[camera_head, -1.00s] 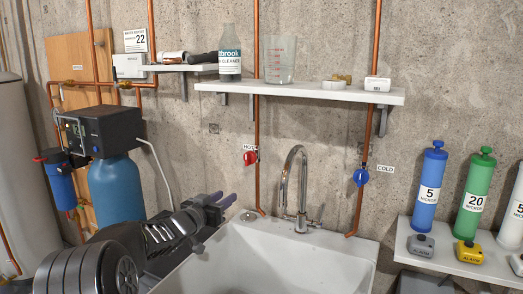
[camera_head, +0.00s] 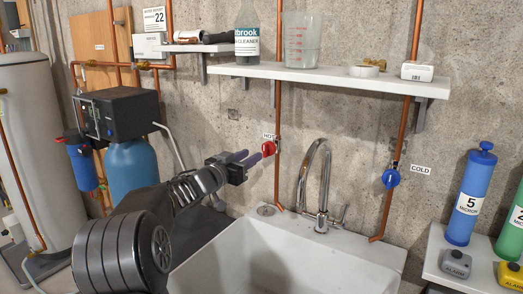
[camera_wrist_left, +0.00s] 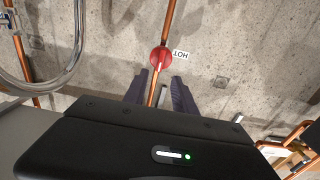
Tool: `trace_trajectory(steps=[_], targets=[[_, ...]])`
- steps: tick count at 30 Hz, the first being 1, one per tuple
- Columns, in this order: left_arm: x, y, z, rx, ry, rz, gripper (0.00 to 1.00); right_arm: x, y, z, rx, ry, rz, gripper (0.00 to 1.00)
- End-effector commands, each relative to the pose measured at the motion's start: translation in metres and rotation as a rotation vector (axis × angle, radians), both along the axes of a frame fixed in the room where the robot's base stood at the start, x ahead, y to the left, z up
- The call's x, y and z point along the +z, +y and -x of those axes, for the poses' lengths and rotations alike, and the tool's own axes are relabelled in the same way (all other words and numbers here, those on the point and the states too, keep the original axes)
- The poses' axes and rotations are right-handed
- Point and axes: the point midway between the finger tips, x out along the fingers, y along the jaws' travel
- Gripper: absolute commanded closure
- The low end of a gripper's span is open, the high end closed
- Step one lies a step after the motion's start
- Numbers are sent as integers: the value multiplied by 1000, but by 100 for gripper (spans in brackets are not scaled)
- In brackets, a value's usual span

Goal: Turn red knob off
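The red knob (camera_head: 268,148) sits on the left copper pipe above the sink, under a HOT label (camera_head: 268,136). My left gripper (camera_head: 256,157) is just left of the knob in the head view, its two purple-grey fingers pointing at it. In the left wrist view the red knob (camera_wrist_left: 161,57) lies beyond the fingertips, in line with the space between them. The left gripper (camera_wrist_left: 164,80) is open and empty, apparently not touching the knob. The right gripper is out of view.
A white sink (camera_head: 290,255) with a chrome faucet (camera_head: 312,185) stands below the knob. A blue knob (camera_head: 390,178) is on the right pipe. A shelf (camera_head: 330,78) with a bottle and a beaker is above. Blue and green cylinders stand at right.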

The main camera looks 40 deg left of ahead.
Motion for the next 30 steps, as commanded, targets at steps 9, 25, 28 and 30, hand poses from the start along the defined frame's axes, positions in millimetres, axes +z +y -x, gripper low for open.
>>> trace_trajectory(steps=[9, 25, 28, 30], targets=[[0, 5, -48, -1, 1, -1, 67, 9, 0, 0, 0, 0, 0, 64], [0, 7, -67, -1, 0, 0, 71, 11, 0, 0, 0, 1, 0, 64], [0, 7, -67, -1, 0, 0, 80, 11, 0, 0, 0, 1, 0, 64], [0, 7, -67, -1, 0, 0, 85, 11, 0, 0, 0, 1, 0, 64]])
